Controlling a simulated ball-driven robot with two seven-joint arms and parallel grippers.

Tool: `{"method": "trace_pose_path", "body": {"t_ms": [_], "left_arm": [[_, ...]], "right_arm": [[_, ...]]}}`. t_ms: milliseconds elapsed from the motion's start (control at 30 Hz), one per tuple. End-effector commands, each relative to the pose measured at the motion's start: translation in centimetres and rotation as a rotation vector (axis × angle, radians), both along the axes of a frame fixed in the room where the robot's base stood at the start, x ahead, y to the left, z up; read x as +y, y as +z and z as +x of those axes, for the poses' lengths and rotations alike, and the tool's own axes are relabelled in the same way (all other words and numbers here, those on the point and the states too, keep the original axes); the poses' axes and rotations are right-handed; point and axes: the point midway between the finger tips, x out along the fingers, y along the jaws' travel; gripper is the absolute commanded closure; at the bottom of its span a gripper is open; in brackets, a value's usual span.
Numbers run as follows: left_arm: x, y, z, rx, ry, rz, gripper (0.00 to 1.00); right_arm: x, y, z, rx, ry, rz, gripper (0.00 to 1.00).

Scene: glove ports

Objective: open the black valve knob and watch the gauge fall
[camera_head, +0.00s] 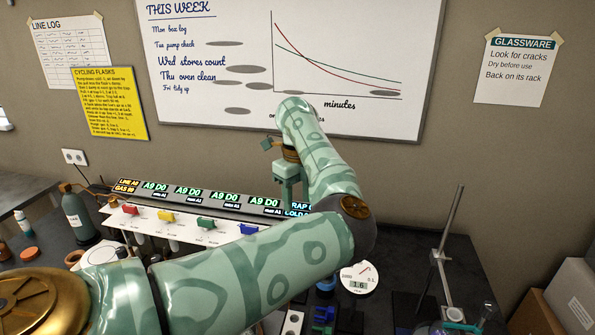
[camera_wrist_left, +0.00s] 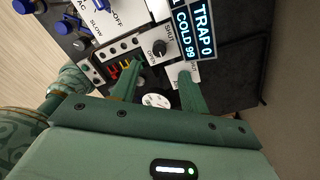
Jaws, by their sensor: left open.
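A black knob (camera_wrist_left: 158,46) on a white plate marked SHUT and OPEN lies just beyond the gap between the fingertips. I cannot make out the knob in the head view, where my arm covers that area. The round white gauge (camera_head: 360,279) has a red needle and a readout of about 1.6. My right gripper is in neither view.
A row of lit displays (camera_head: 216,196) stands above coloured levers (camera_head: 165,217) at centre left. A metal stand (camera_head: 446,240) and boxes (camera_head: 572,294) are at right. A TRAP and COLD display (camera_wrist_left: 194,31) sits close by the fingers.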

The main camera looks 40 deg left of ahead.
Motion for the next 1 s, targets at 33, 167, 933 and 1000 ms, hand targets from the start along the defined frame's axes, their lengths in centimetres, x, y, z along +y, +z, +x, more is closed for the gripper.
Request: {"method": "trace_pose_path", "body": {"t_ms": [33, 167, 933, 1000], "left_arm": [[0.0, 1.6, 0.1, -0.005, -0.001, 0.000, 0.55], [0.0, 4.6, 0.1, -0.004, -0.001, 0.001, 0.55], [0.0, 7.7, 0.0, 0.001, -0.001, 0.000, 0.55], [0.0, 7.7, 0.0, 0.001, -0.001, 0.000, 0.55]], "right_arm": [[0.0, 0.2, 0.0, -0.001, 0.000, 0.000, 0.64], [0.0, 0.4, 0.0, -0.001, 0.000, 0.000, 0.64], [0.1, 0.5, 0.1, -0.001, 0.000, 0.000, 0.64], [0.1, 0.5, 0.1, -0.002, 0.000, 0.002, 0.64]]}}
